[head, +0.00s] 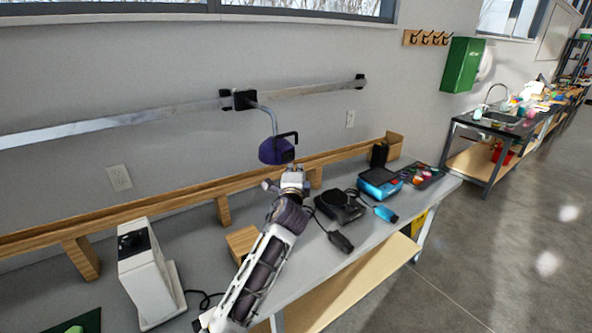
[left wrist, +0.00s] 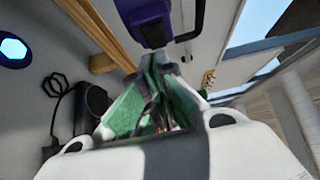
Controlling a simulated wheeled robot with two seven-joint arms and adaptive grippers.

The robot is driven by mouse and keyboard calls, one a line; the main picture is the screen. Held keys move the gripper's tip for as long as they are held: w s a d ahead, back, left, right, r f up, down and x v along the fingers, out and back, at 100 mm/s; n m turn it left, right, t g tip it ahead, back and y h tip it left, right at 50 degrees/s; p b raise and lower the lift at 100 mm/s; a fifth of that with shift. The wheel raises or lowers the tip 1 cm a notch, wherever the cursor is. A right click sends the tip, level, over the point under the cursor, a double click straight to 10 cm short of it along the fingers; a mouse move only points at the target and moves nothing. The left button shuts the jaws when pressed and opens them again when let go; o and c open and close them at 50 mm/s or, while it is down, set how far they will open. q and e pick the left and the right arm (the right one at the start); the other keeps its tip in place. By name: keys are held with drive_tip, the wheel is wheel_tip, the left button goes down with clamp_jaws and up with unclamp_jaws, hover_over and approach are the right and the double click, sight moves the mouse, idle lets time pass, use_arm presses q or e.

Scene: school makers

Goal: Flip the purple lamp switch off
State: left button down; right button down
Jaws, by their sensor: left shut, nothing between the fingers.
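The purple lamp (head: 276,150) hangs from a bracket arm on a metal wall rail, above the back of the workbench. A black handle curves off its right side. My left gripper (head: 292,172) is just below and in front of the lamp head, pointing at it. In the left wrist view the purple lamp (left wrist: 150,14) with its dark lower part is straight ahead of the shut fingertips (left wrist: 155,62). I cannot tell whether the tips touch it. The fingers hold nothing. The lamp's switch is not clearly made out. My right gripper does not show.
The workbench (head: 330,270) carries a white machine (head: 148,275) at left, a wooden block (head: 240,241), a black device (head: 340,206) and a blue device (head: 380,183). A wooden shelf rail (head: 195,203) runs along the wall. Open floor lies to the right.

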use_arm(q)
drive_tip(key=s+a, duration=0.2)
drive_tip(key=s, duration=0.5)
drive_tip(key=shift+s+b, duration=0.35)
drive_tip(key=shift+a+f, duration=0.1)
drive_tip(key=shift+a, duration=0.05)
